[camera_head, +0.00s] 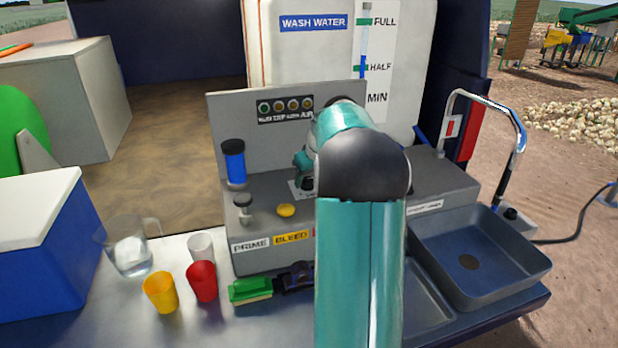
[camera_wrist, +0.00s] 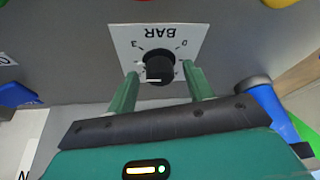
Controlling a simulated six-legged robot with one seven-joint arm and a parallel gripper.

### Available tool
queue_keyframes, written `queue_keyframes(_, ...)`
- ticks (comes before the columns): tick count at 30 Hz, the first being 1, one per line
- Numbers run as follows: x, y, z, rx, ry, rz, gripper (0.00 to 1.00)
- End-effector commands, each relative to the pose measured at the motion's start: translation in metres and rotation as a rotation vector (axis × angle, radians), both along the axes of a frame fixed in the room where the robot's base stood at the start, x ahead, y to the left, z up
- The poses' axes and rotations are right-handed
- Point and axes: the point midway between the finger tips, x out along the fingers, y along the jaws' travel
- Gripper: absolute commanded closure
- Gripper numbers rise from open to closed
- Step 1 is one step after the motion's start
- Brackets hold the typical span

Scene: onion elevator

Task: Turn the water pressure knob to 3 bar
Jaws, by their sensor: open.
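The black pressure knob (camera_wrist: 158,68) sits on a white plate (camera_wrist: 118,35) marked BAR in the wrist view, with the lettering upside down. The 3 is on the left of the plate and the 0 on the right. A pale line shows near the knob's lower edge; I cannot tell which value it marks. My gripper (camera_wrist: 161,72) is open, with one green finger on each side of the knob; I cannot tell whether they touch it. In the head view my arm hides most of the knob and plate; part of my gripper (camera_head: 303,160) shows beside the arm.
A blue-bodied filter (camera_head: 234,163), a grey tap-like part (camera_head: 243,208) and a yellow button (camera_head: 286,210) stand on the grey console left of my arm. A sink (camera_head: 500,255) is at right.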

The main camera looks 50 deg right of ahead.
Motion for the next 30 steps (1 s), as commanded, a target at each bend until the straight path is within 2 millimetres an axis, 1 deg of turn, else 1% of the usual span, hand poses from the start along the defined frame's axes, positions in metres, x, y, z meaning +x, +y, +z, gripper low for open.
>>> queue_keyframes(7, 0.0006, 0.0001, -0.0008, 0.0, 0.0, 0.0, 0.48)
queue_keyframes(11, 0.0003, 0.0, -0.0006, 0.0, 0.0, 0.0, 0.74)
queue_keyframes(12, 0.0003, 0.0, -0.0006, 0.0, 0.0, 0.0, 0.82)
queue_keyframes(14, 0.0003, 0.0001, -0.0006, 0.0, 0.0, 0.0, 0.93)
queue_keyframes(23, 0.0006, 0.001, -0.0006, 0.001, 0.001, -0.025, 0.93)
queue_keyframes(30, 0.0014, 0.0023, -0.0008, -0.001, 0.001, -0.13, 0.93)
